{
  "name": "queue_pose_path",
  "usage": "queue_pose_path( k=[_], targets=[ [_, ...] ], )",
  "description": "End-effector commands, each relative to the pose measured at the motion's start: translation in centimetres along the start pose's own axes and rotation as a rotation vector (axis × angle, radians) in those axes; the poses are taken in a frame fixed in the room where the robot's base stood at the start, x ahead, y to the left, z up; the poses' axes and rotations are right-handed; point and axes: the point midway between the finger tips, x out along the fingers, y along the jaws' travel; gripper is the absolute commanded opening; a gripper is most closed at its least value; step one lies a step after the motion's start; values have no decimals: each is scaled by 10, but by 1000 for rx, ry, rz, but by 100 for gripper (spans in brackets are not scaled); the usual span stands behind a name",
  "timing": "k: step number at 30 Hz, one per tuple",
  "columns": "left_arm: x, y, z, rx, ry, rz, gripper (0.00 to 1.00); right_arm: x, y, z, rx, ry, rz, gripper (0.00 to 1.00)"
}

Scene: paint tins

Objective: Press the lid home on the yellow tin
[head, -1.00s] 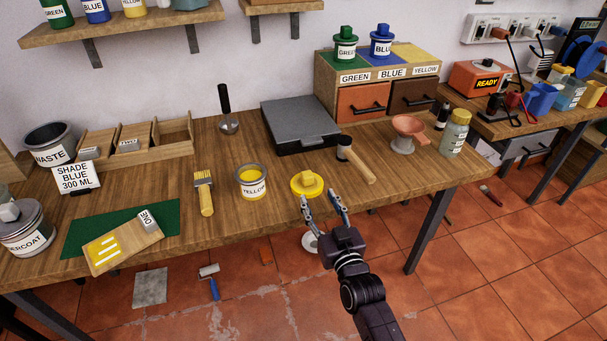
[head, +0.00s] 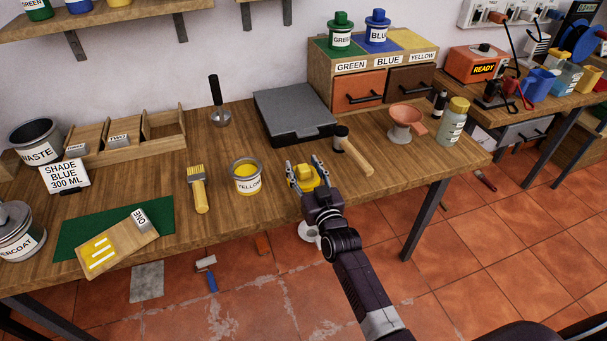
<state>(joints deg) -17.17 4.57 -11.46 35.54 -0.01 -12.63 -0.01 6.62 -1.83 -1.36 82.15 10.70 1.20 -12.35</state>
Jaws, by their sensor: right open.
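The yellow tin (head: 246,181) stands upright and open on the bench, with yellow paint showing inside its rim. Its yellow lid (head: 304,179), with a block-shaped knob on top, lies on the bench to the right of the tin, apart from it. My right gripper (head: 305,170) is over the lid, with one finger on each side of the knob. The fingers are open, and I cannot tell whether they touch the knob. The gripper hides part of the lid. My left gripper is not in view.
A mallet (head: 355,154) lies right of the lid, close to my right gripper. A brush (head: 198,187) lies left of the tin. A dark flat case (head: 295,112) is behind. A drawer box (head: 372,77) holds green and blue tins, with a bare yellow square.

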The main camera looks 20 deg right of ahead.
Motion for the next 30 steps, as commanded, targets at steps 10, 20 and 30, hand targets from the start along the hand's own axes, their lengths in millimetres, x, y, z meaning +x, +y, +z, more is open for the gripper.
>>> queue_pose_path(
  k=[10, 20, 30],
  targets=[
    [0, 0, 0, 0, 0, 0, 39, 0, 0, 0, 0, 0, 0, 30],
    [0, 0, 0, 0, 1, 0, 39, 0, 0, 0, 0, 1, 0, 3],
    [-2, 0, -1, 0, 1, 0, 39, 1, 0, -16, 1, 4, 0, 3]
  ],
)
